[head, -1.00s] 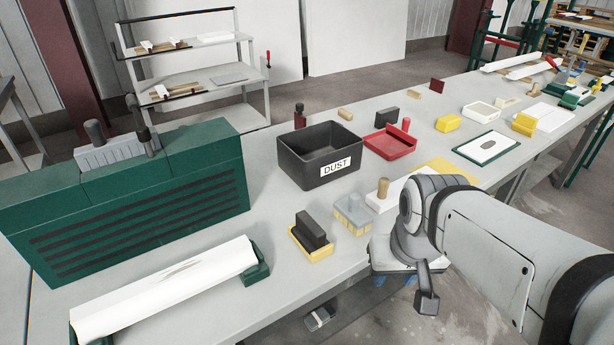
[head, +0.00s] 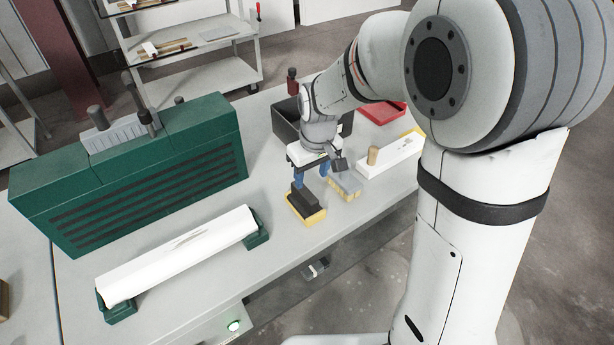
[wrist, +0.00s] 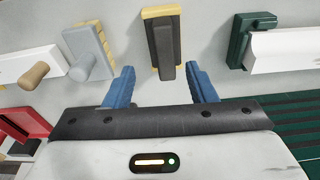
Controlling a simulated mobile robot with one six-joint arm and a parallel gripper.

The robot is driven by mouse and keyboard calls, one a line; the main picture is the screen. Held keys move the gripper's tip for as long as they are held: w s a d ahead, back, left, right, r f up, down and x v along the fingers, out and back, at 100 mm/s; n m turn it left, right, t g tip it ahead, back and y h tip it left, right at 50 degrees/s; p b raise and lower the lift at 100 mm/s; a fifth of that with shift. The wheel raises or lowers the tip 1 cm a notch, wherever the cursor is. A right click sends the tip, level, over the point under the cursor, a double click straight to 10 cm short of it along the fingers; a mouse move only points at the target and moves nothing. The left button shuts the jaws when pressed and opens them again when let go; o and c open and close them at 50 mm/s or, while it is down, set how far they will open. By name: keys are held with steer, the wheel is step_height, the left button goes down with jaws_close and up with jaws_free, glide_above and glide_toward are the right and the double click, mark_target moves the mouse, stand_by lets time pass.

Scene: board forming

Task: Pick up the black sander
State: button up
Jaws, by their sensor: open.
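The black sander (head: 304,201), a dark block with a raised black grip, sits on a yellow pad near the front edge of the grey bench. It also shows in the wrist view (wrist: 163,45), upright in the picture at the top centre. My gripper (head: 311,173) is open and empty, its blue fingers pointing down just behind and above the sander. In the wrist view the two fingertips (wrist: 160,76) stand apart, on either side of the line of the sander's grip. I cannot tell the exact height gap; the fingers do not visibly touch it.
A grey brush with yellow bristles (head: 344,184) stands close right of the sander. Beyond it lies a white block with a wooden knob (head: 400,152). A black bin (head: 284,122) is behind my gripper. A white board on green supports (head: 180,255) lies left, before a green slotted unit (head: 130,180).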

mark_target(305, 191)
steer(key=shift+w+a+f, duration=0.4)
steer(key=shift+a+f, duration=0.05)
steer(key=shift+a, duration=0.1)
steer(key=f, duration=0.2)
steer(key=f+p, duration=0.1)
steer(key=f, duration=0.2)
steer(key=f+p, duration=0.1)
steer(key=f, duration=0.1)
steer(key=shift+w+a+f, duration=0.2)
steer(key=shift+w+a, duration=0.05)
steer(key=shift+w, duration=0.1)
steer(key=shift+c, duration=0.2)
jaws_close()
